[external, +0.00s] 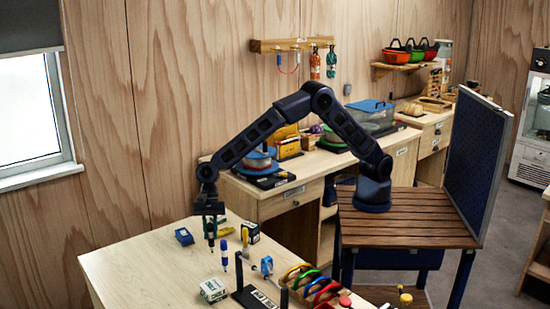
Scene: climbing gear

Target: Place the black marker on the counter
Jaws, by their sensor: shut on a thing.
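My gripper (210,232) points down over the light wooden worktop (145,268) in the foreground. It is shut on a thin dark thing, which seems to be the black marker (211,241); the fingers hide most of it. Whether its lower end touches the worktop I cannot tell. A blue marker (224,256) stands upright just to the right and in front of the gripper. A long light wooden counter (262,207) with drawers runs along the wall behind my arm.
A blue box (184,236) lies left of the gripper, and a black and yellow tape measure (250,232) right of it. A white-green box (213,290), a black stand (255,297) and a rack of coloured carabiners (312,288) fill the front. The worktop's left side is clear.

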